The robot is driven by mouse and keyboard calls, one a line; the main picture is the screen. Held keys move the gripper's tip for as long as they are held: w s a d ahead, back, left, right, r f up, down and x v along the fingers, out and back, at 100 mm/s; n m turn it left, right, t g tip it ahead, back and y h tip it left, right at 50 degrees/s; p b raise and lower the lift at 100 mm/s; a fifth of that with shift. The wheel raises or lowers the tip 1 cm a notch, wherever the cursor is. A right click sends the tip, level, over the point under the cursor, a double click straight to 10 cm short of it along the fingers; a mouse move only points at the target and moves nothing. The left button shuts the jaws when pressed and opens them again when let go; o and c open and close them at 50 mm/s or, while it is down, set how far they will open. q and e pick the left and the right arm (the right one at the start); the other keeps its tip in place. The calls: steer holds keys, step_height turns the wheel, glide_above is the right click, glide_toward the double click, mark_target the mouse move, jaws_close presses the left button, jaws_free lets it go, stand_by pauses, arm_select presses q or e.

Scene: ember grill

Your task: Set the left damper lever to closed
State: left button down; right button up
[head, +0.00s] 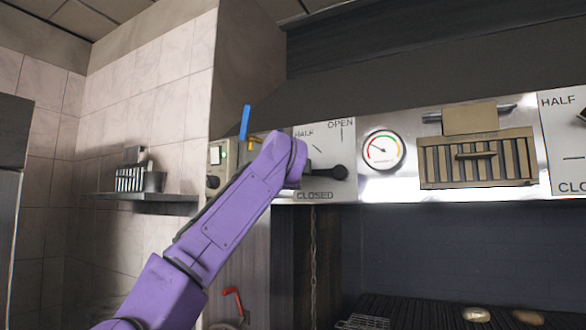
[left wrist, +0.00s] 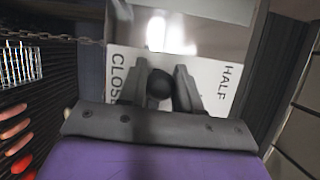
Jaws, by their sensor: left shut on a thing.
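The left damper lever (head: 325,172) is a dark bar on a white plate (head: 335,150) marked OPEN, HALF and CLOSED. Its round hub is at the right, and the bar lies about level, pointing left just above the word CLOSED. My left gripper (left wrist: 161,88) is shut on the lever's black round knob (left wrist: 159,84), which shows between the two fingers in the left wrist view. In the head view my purple forearm and wrist hide the lever's left end and the fingers. My right gripper is in neither view.
A round gauge (head: 383,151) and a slatted vent (head: 478,158) are to the right of the plate. A second lever plate (head: 565,150) is cut off at the right edge. A control box with a blue handle (head: 245,122) stands left of my wrist. A chain (head: 313,250) hangs below.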

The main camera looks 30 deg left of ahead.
arm_select(q)
steer(key=shift+f+n, duration=0.3)
steer(key=shift+f, duration=0.05)
steer(key=c, duration=0.8)
jaws_free()
steer(key=shift+w, duration=0.15)
steer(key=b+v, duration=0.6)
steer(key=v, duration=0.4)
steer(key=shift+s+d, duration=0.1)
steer(key=shift+s, duration=0.15)
